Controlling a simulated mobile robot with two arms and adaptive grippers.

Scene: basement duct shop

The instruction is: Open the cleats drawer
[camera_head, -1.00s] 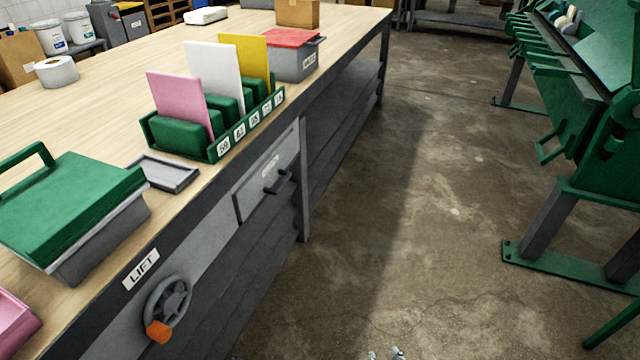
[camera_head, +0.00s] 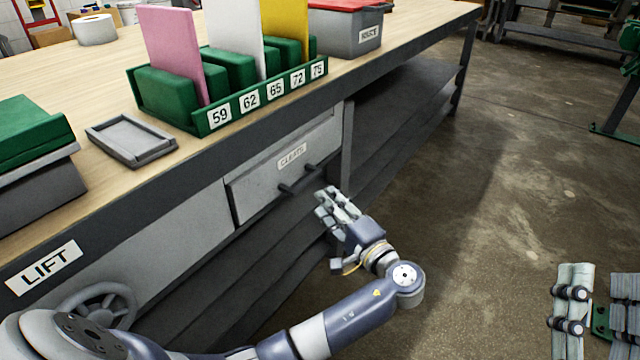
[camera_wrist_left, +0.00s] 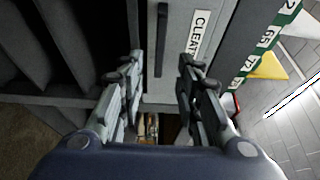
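The cleats drawer (camera_head: 262,182) has a grey front under the bench top, with a "CLEATS" label and a dark bar handle (camera_head: 285,188). My left gripper (camera_head: 328,198) is just right of and below the handle in the head view. In the left wrist view its two fingers (camera_wrist_left: 157,65) are open, and the handle (camera_wrist_left: 162,40) shows between and beyond them; I cannot tell whether they touch it. The drawer's inside is hidden. My right gripper (camera_head: 598,272) is at the lower right, fingers apart and empty, away from the bench.
On the bench (camera_head: 210,160) stand a green numbered rack (camera_head: 265,98) with coloured cards, a grey tray (camera_head: 132,140), a green-lidded box (camera_head: 30,135) and a red-lidded grey bin (camera_head: 345,28). A handwheel (camera_head: 105,300) sits below the LIFT label.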

